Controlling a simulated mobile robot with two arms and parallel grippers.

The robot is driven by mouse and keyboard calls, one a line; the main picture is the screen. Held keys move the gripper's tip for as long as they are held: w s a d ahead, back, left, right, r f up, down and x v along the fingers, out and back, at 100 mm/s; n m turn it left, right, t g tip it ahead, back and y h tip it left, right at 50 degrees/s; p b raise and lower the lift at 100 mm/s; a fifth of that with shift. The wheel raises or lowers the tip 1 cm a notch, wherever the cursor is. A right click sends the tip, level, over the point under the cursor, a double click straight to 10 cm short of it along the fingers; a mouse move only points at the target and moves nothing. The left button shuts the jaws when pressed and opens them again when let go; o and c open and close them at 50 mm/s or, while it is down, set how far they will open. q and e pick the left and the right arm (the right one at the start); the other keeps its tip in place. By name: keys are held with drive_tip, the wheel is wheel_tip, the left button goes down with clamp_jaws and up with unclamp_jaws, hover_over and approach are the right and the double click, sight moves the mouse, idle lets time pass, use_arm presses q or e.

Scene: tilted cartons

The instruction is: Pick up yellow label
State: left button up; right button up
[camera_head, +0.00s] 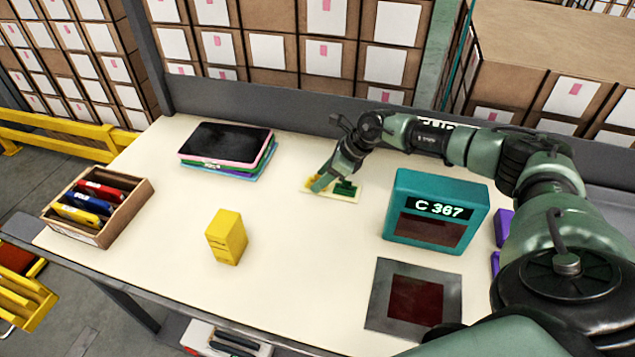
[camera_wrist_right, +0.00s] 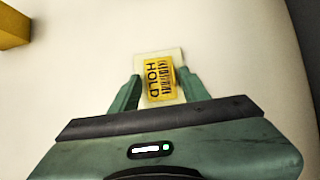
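The yellow label (camera_wrist_right: 159,78) reads HOLD, has a barcode and lies on a pale backing (camera_wrist_right: 145,58). In the head view the yellow label (camera_head: 312,184) shows at the left of a cream pad (camera_head: 348,199), partly hidden by my right gripper (camera_head: 326,184). In the wrist view my right gripper (camera_wrist_right: 158,86) is open, with one green finger on each side of the label. I cannot tell whether the fingers touch it. A dark green patch on the pad is too small to make out. My left gripper is not in view.
A teal C 367 box (camera_head: 436,211) stands right of the pad, with a grey plate (camera_head: 377,302) in front. A yellow block (camera_head: 226,238), stacked tablets (camera_head: 226,143) and a carton of coloured items (camera_head: 125,213) are to the left. The table's middle is clear.

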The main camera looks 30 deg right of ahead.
drive_tip(key=c, duration=0.7)
drive_tip(key=shift+r, duration=0.1)
